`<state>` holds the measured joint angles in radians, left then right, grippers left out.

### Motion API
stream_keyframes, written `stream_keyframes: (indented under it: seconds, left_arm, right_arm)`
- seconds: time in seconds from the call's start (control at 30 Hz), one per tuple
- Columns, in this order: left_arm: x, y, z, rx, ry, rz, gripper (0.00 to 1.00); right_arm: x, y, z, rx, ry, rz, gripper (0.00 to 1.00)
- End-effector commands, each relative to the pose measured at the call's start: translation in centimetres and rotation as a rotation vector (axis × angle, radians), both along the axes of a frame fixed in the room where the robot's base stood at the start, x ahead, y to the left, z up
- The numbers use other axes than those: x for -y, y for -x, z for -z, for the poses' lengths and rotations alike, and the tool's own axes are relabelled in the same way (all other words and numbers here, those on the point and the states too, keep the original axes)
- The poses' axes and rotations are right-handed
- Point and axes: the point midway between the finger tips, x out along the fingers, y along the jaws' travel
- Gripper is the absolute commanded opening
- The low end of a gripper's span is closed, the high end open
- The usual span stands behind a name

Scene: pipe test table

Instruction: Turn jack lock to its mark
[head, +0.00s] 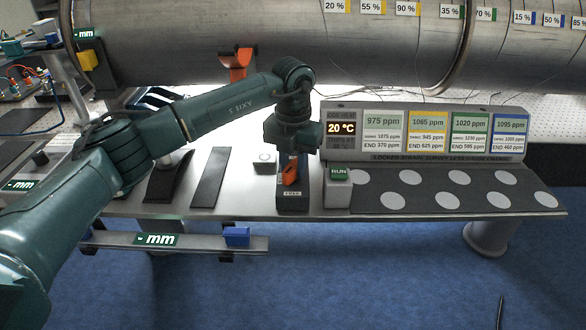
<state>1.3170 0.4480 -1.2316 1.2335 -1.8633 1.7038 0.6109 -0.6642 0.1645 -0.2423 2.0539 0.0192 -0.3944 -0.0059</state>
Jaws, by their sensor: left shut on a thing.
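The jack lock seems to be the orange lever (291,177) on a small dark box (292,203) at the front edge of the table. A small white label on the box front is too small to read. My left gripper (290,164) points down over the box and is shut on the orange lever. The gripper and wrist hide the top of the lever and much of the box top. I cannot make out the mark. My right gripper is not in view.
A large steel pipe (200,45) runs along the back. To the right stand a display panel (425,132), a green RUN button (338,172) and a dark mat (430,202) with several pale discs. A rail with a blue slider (237,236) hangs below the front edge.

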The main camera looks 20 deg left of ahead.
Motion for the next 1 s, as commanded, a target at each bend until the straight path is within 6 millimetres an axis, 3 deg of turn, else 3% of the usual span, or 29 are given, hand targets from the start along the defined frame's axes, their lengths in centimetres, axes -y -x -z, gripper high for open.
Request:
stream_keyframes:
  seconds: [1.0]
  left_arm:
    - [0.1,0.0,0.0,0.002,0.0,0.91,0.01]
  right_arm:
    - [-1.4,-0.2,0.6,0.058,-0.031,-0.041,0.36]
